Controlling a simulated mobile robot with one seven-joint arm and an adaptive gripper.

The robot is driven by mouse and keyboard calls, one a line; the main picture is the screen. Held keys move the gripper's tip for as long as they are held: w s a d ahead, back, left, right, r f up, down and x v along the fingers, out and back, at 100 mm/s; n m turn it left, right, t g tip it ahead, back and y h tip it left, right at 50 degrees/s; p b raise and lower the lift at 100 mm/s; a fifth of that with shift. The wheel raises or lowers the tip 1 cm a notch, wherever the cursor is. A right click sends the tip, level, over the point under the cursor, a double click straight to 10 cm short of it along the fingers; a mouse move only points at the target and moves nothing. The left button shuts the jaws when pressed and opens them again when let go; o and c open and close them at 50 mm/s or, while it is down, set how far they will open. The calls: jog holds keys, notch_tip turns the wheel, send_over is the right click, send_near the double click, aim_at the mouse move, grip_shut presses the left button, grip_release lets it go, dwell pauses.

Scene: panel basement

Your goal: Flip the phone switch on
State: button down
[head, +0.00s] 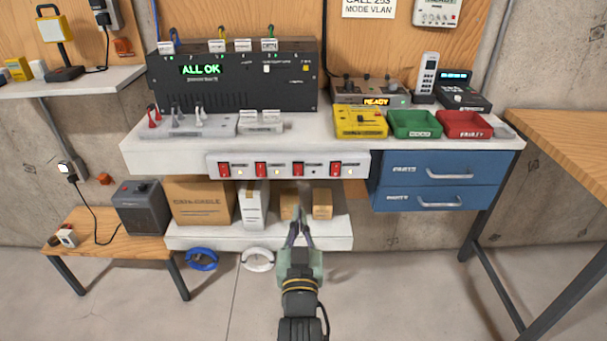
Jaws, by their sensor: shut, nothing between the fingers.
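A white switch strip (212,166) runs along the front of the bench, under the worktop. It carries several red rocker switches in a row, including a left one (224,170), a third from the left (298,169) and a right one (336,169). Small lamps sit beside them; the one beside the third looks darker than the others. The labels are too small to read, so I cannot tell which switch is the phone's. My gripper (300,226) is shut and empty, pointing up at the strip from below, nearest the third switch.
A cordless phone (427,76) stands on the bench (140,140) at the right, by a box reading READY (374,92). A black unit (290,88) shows ALL OK. Blue drawers (435,165) are right of the strip. A lower shelf (210,240) with boxes lies below the strip.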

jog(key=shift+w+f+b, duration=0.1)
jog(key=shift+f+b, duration=0.05)
jog(key=shift+b, duration=0.15)
jog(key=b, duration=1.5)
send_near(300, 165)
jog(key=shift+s+f, duration=0.25)
jog(key=shift+s, duration=0.3)
jog(key=shift+s+f, duration=0.2)
jog(key=shift+s, duration=0.35)
jog(key=w, duration=0.3)
jog(key=w+r+p, duration=0.1)
jog(key=w, duration=0.2)
jog(key=w+r+p, duration=0.1)
jog(key=w, duration=0.2)
